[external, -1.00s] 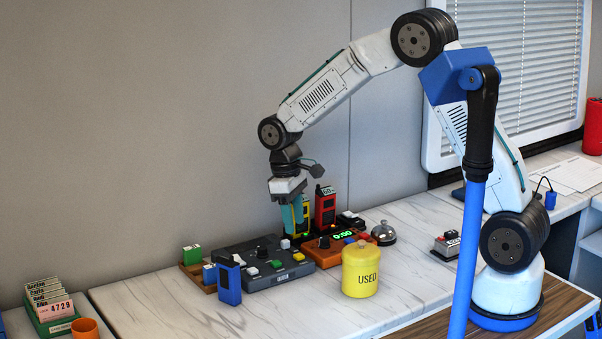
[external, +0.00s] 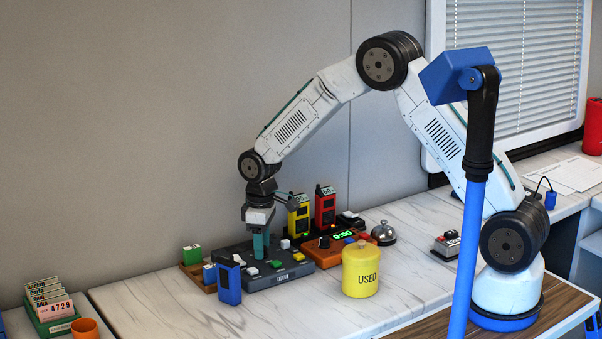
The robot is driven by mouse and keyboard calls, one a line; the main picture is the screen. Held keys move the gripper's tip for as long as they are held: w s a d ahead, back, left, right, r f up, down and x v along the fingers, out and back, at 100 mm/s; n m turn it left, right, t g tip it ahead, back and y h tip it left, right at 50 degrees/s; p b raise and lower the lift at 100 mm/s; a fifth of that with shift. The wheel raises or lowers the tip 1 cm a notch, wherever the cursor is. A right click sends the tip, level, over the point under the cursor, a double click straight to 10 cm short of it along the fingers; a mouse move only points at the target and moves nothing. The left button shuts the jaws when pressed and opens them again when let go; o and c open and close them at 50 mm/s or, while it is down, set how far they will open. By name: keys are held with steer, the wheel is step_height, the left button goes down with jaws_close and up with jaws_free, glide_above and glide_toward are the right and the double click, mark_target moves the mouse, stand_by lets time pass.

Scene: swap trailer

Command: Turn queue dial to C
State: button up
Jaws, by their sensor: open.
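The queue box (external: 285,281) is a dark grey panel on the white marbled counter, with white, green and yellow buttons on its top. My gripper (external: 261,250) points straight down over the left-back part of this box, where the dark dial sits. The fingers are open and hide the dial. I cannot tell whether they touch it or stand around it. The dial's letters are too small to read here.
A yellow radio (external: 299,216) and a red radio (external: 325,206) stand close behind. An orange timer box (external: 325,254), a yellow USED canister (external: 361,270) and a bell (external: 384,234) are at the right. A blue radio (external: 229,284) stands at the front left.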

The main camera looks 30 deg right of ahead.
steer(key=c, duration=1)
steer(key=shift+m, duration=0.3)
steer(key=m, duration=0.3)
steer(key=shift+m, duration=0.3)
steer(key=m, duration=0.4)
steer(key=shift+m, duration=0.3)
steer(key=m, duration=0.4)
steer(key=shift+m, duration=2.1)
